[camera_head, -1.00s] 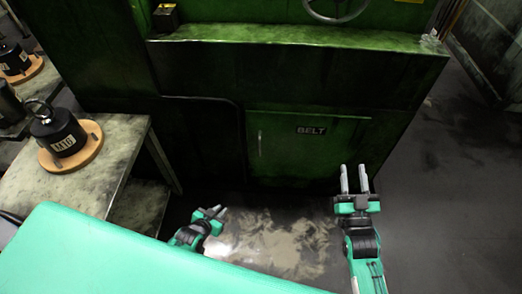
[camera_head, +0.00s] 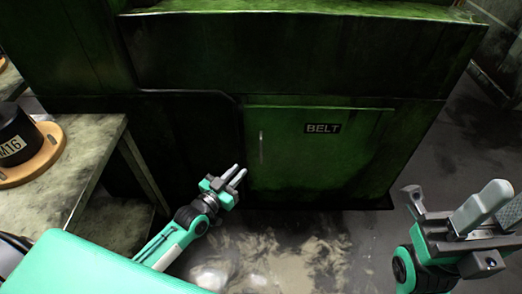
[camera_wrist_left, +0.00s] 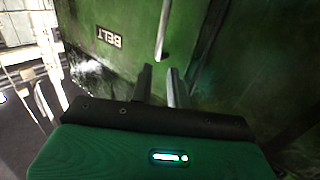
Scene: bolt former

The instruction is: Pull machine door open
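The machine door (camera_head: 315,150) is a green panel marked BELT, low on the front of the green machine; it looks closed. A thin pale handle (camera_head: 261,147) stands upright near its left edge. My left gripper (camera_head: 236,175) is in front of the door's lower left, just below the handle, with its two fingers apart and nothing between them. In the left wrist view the handle (camera_wrist_left: 163,30) lies ahead of the fingertips (camera_wrist_left: 160,70), apart from them. My right gripper (camera_head: 485,205) is at the right edge, its fingers apart, empty, away from the door.
A worktable (camera_head: 75,165) stands at the left with a black weight marked M16 (camera_head: 14,138) on a wooden disc. The machine's ledge (camera_head: 300,12) runs above the door. The floor (camera_head: 300,255) in front of the door is bare and stained.

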